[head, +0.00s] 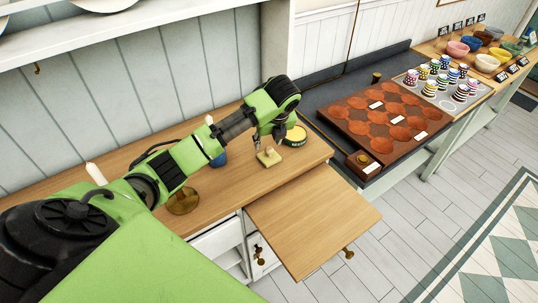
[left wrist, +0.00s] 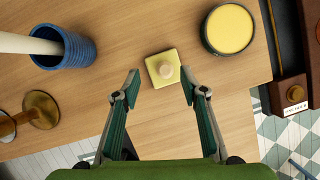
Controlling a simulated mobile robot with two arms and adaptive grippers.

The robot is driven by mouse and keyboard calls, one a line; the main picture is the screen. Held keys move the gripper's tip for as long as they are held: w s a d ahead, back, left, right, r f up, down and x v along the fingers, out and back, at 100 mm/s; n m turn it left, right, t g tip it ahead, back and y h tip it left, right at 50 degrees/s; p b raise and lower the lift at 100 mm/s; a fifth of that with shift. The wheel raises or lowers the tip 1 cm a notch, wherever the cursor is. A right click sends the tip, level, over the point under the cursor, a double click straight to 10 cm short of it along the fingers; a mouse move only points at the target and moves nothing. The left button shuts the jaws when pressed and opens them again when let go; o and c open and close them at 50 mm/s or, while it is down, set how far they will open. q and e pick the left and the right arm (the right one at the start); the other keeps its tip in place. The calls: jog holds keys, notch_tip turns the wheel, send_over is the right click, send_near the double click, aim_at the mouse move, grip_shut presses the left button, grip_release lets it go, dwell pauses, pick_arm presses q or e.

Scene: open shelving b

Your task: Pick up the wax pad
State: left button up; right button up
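The wax pad is a pale yellow square block with a round wooden knob on top; I take it to be this block (head: 269,158). It lies flat on the wooden worktop and also shows in the left wrist view (left wrist: 155,78). My left gripper (left wrist: 160,88) is open and empty, pointing down above the worktop. In the left wrist view its fingertips lie either side of the pad's near edge, apart from it. In the head view my left gripper (head: 268,138) appears just above the pad. My right gripper is not in view.
A round tin with a yellow top (left wrist: 229,29) stands close right of the pad. A blue ribbed cup (left wrist: 66,48) holding a pale candle-like rod and a brass piece (left wrist: 41,108) stand left. A wooden board (head: 315,215) juts out in front. A brown tray (head: 375,115) lies right.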

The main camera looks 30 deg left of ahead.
aim_at(269, 148)
pick_arm(q)
jog(key=shift+w+f, duration=0.1)
jog(key=shift+f, duration=0.4)
jog(key=x, duration=0.1)
jog(key=p+x, duration=0.1)
jog(key=x, duration=0.2)
jog(key=shift+w+d+f+p, duration=0.25)
jog(key=shift+f+p, duration=0.1)
jog(key=shift+f, duration=0.1)
grip_shut()
